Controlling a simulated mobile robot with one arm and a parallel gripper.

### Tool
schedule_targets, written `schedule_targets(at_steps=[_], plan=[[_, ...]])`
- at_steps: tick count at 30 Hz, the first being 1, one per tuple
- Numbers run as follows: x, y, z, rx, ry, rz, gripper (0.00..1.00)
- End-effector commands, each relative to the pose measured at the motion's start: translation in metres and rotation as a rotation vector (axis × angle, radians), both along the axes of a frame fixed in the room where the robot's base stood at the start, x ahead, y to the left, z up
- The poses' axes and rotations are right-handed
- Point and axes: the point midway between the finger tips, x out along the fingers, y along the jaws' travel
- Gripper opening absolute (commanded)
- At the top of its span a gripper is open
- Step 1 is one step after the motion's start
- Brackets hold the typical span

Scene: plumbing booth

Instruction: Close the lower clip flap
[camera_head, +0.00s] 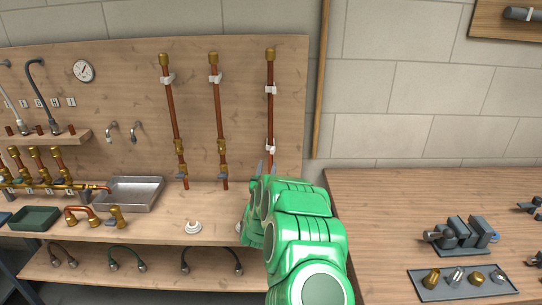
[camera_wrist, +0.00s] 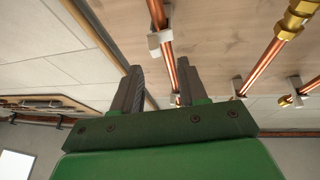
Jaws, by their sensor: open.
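The rightmost copper pipe (camera_head: 270,120) stands upright on the wooden back panel. Its white lower clip (camera_head: 272,149) sits just above my gripper (camera_head: 262,168), and a white upper clip (camera_head: 271,90) is higher up. In the wrist view, which looks up along the panel, the lower clip (camera_wrist: 160,39) is at the top centre beside the pipe. My gripper (camera_wrist: 160,88) is open and empty, its two dark fingers apart, with the pipe showing between them near the right finger. The flap's exact angle is too small to tell. My green arm hides the pipe's lower end.
Two more copper pipes (camera_head: 220,130) with brass fittings stand to the left. A metal tray (camera_head: 134,193) and a white round part (camera_head: 193,227) are on the bench. A wooden post (camera_head: 321,90) is right of the panel. The right table (camera_head: 385,215) carries a vise and fittings.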

Motion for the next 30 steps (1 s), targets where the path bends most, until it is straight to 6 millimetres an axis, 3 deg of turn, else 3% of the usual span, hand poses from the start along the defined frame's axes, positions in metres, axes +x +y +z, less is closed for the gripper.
schedule_targets(at_steps=[5,11,30], plan=[[-0.012,0.002,-0.002,-0.044,0.016,-0.080,0.43],[-0.008,0.000,-0.001,-0.051,0.020,-0.091,0.43],[0.051,-0.014,0.023,-0.051,0.020,-0.089,0.43]])
